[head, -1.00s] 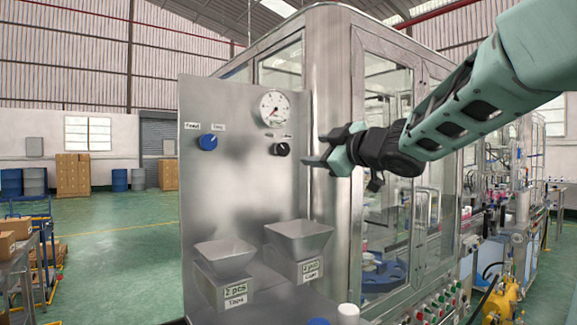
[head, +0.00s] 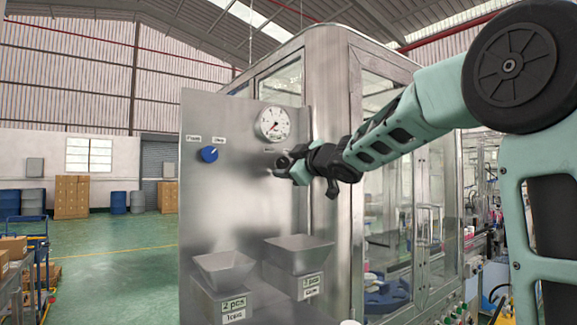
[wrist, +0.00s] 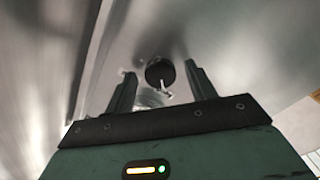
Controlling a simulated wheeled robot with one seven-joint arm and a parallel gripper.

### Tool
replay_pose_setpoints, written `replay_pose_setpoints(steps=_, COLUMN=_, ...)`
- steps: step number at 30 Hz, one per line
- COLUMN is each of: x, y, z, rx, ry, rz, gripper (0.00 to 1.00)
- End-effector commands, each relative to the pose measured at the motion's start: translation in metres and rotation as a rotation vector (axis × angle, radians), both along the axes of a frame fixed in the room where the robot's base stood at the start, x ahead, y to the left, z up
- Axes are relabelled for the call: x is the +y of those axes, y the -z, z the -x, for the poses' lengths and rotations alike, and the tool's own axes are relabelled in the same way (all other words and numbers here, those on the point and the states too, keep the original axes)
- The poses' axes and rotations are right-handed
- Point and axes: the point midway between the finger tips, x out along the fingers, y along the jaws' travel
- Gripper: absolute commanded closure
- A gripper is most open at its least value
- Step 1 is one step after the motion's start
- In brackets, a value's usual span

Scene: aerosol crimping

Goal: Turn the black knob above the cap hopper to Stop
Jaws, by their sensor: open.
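The black knob (wrist: 159,70) shows in the wrist view as a dark round disc on the brushed steel panel, with a small pale mark at its lower edge. In the head view my gripper (head: 279,169) largely hides it, along with its labels. My gripper is open, with its fingers pointing at the panel. In the wrist view its two fingertips (wrist: 159,73) flank the knob left and right, with gaps; I cannot tell how deep they reach. The cap hopper (head: 299,249) is the right-hand steel funnel below, on a labelled box. I cannot read the knob's setting.
A blue knob (head: 209,154) sits left on the same panel (head: 225,195). A round gauge (head: 272,124) is just above my gripper. A second hopper (head: 223,266) stands lower left. The glass-doored machine cabinet (head: 335,90) rises close on the right. The panel's middle is clear.

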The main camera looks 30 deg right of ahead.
Motion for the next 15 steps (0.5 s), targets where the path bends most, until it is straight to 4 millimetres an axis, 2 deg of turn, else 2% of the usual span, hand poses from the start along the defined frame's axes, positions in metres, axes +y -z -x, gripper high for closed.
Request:
replay_pose_setpoints(steps=1, x=0.0001, y=0.0000, z=0.0001, rx=0.000, ry=0.000, rz=0.000, gripper=0.45)
replay_pose_setpoints(steps=2, x=0.0001, y=0.0000, z=0.0002, rx=0.000, ry=0.000, rz=0.000, gripper=0.50)
replay_pose_setpoints(steps=6, x=0.0001, y=0.0000, z=0.0003, rx=0.000, ry=0.000, rz=0.000, gripper=0.89)
replay_pose_setpoints(steps=15, x=0.0006, y=-0.0006, z=0.0003, rx=0.001, ry=-0.001, rz=-0.020, gripper=0.89)
